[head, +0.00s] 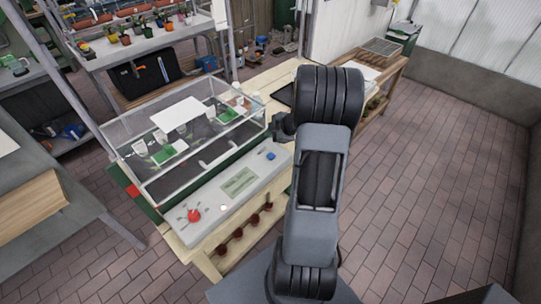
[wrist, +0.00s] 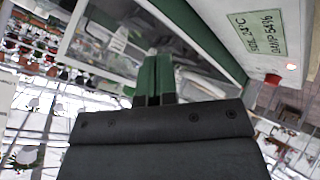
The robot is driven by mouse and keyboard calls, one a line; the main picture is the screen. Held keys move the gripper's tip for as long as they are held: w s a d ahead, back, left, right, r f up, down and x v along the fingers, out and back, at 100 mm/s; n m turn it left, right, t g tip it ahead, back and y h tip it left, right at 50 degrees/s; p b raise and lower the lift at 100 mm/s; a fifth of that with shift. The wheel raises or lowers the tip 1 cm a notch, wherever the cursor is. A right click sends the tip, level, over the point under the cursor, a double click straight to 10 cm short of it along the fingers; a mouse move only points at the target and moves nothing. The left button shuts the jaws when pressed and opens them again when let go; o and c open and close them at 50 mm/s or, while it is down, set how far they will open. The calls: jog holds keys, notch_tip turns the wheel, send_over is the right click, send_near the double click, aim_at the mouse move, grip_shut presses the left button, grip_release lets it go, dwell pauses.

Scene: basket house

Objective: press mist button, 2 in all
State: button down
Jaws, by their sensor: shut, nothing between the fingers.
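A pale control panel (head: 222,200) runs along the front of a glass case (head: 143,185). It carries a blue button (head: 271,156) at its right end, a red knob with spokes (head: 194,215) at its left end and a small glowing light (head: 223,208). I cannot read which control is for mist. In the wrist view, the light (wrist: 291,67) and a red part (wrist: 271,80) show at the right; the blue button is not seen. My gripper (wrist: 153,62) is shut and empty, in front of the case's green edge. My arm hides most of it in the head view.
Small pots (head: 238,232) stand on a shelf under the panel. A wooden bench (head: 378,75) is behind my arm. Brick floor (head: 430,190) is free at the right.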

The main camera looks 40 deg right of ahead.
jog(key=shift+f, duration=0.1)
jog(key=b, duration=0.8)
send_over(271, 156)
notch_tip(271, 156, down, 6)
jog(key=shift+s+a+f, duration=0.1)
jog(key=shift+a+f, duration=0.05)
jog(key=shift+f+b, duration=0.7)
jog(key=shift+f, duration=0.45)
jog(key=shift+f, duration=0.1)
dwell(0.8)
jog(key=shift+f, duration=0.3)
jog(key=shift+f, duration=0.45)
dwell(1.0)
jog(key=shift+r, duration=0.2)
jog(key=shift+r+p, duration=0.7)
jog(key=shift+p, duration=0.5)
jog(key=shift+r, duration=0.1)
